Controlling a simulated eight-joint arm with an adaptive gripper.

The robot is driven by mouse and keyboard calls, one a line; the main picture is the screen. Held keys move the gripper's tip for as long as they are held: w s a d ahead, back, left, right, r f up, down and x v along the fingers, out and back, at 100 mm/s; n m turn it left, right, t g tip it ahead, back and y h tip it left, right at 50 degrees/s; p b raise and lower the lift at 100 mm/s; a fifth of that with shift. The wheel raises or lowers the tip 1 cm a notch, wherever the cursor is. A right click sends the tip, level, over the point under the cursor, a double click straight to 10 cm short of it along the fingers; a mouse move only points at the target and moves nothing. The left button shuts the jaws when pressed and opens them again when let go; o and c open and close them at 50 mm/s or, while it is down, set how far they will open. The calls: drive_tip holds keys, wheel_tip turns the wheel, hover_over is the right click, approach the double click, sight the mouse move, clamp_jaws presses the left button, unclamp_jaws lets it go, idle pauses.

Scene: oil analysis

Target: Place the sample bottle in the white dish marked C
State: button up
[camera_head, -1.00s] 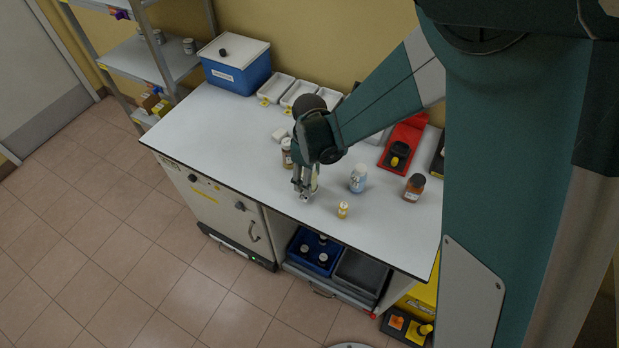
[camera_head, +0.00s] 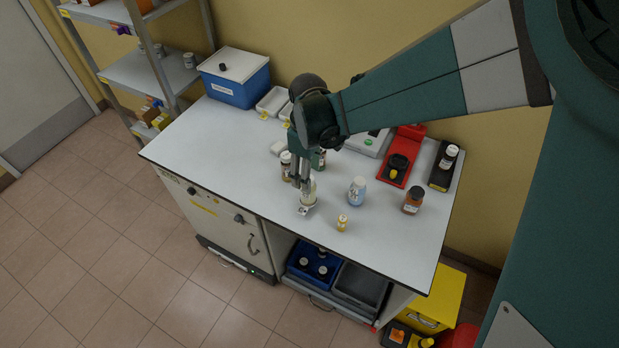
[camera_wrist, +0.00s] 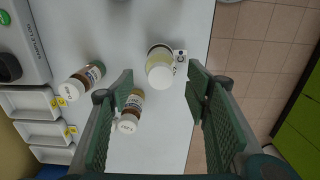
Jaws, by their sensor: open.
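A clear glass bottle of pale yellow liquid with a white tag (camera_head: 309,196) stands near the bench's front edge. In the wrist view this bottle (camera_wrist: 160,68) lies ahead, between the lines of the two fingers. I take it as the sample bottle; the tag's writing is not fully readable. My gripper (camera_head: 302,178) is open and points down at it; the wrist view shows the fingers (camera_wrist: 160,80) spread with nothing clasped. My wrist hides part of the row in the head view.
Brown bottles (camera_wrist: 85,79) and (camera_wrist: 130,110) stand close to my left finger. A white-blue bottle (camera_head: 357,191), a small yellow vial (camera_head: 342,222) and an amber jar (camera_head: 413,194) stand to the right. A blue box (camera_head: 235,80) is at the back left. The bench's left front is clear.

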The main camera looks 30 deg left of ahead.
drive_tip(key=shift+r, duration=1.25)
drive_tip(key=shift+w+d+r, duration=0.2)
drive_tip(key=shift+d+r, duration=0.05)
drive_tip(key=shift+d, duration=0.15)
drive_tip(key=w+d+r+m+t, duration=0.1)
drive_tip(key=d+r+m, duration=0.3)
drive_tip(key=d, duration=0.5)
drive_tip(key=w+d+r+m+t+y, duration=0.1)
drive_tip(key=d+r+m, duration=0.1)
drive_tip(key=d+r, duration=0.5)
drive_tip(key=w+d+r+m+t, duration=0.1)
drive_tip(key=d+r+m, duration=0.2)
drive_tip(key=d, duration=0.8)
drive_tip(key=s+d+r+m+t, duration=0.1)
drive_tip(key=s+d+m, duration=0.2)
drive_tip(key=d, duration=0.4)
drive_tip(key=s+d+r+m+t, duration=0.1)
drive_tip(key=s+d+m, duration=0.2)
drive_tip(key=d, duration=0.5)
drive_tip(key=s+d+r+m+t+h, duration=0.1)
drive_tip(key=s+d+m+t, duration=0.1)
drive_tip(key=s+d, duration=0.3)
drive_tip(key=d+m, duration=0.1)
drive_tip(key=d, duration=0.2)
drive_tip(key=shift+d+r, duration=0.15)
drive_tip(key=shift+r, duration=0.05)
